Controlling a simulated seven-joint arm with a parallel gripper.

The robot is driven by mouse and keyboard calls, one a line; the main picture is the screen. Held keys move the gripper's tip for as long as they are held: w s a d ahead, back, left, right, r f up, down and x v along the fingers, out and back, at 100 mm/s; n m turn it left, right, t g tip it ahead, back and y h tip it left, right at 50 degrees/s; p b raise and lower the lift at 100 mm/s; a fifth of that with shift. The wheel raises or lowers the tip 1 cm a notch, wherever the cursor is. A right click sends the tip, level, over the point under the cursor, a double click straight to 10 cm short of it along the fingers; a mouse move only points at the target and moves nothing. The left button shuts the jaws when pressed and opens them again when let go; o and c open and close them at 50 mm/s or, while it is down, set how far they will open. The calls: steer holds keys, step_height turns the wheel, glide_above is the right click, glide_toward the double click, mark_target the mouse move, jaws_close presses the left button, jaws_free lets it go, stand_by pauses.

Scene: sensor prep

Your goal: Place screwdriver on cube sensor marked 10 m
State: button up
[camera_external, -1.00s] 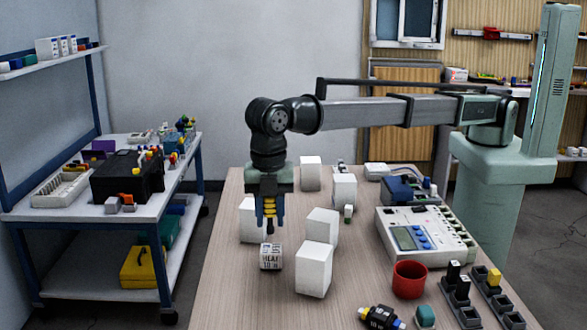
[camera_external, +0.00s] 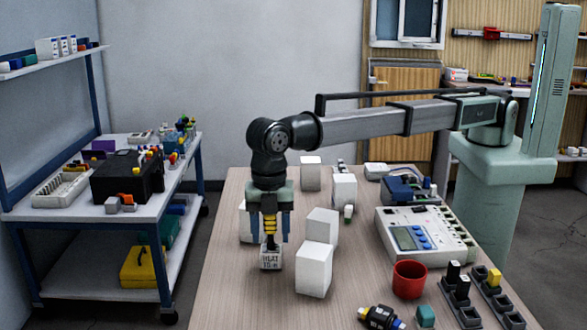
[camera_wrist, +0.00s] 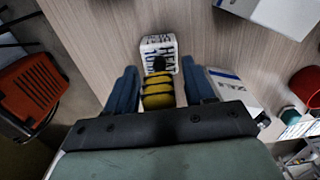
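The small white cube sensor (camera_external: 271,259) with dark printed lettering stands on the wooden table; in the wrist view its marked face (camera_wrist: 158,45) is partly hidden. The screwdriver, with a yellow and black banded handle (camera_external: 269,225), stands upright with its dark lower end at the cube's top, seemingly touching it. The handle also shows in the wrist view (camera_wrist: 158,93). My gripper (camera_external: 271,238) points down over the cube, its blue fingers on either side of the handle. Narrow gaps show beside the handle, so it looks open around the screwdriver.
A red cup (camera_external: 409,279), a meter box (camera_external: 425,236) and black holders (camera_external: 460,303) are further right. The table's front left is clear.

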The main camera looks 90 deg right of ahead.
step_height(320, 180, up, 12)
steer(key=shift+r, duration=0.2)
stand_by(0.7)
stand_by(0.3)
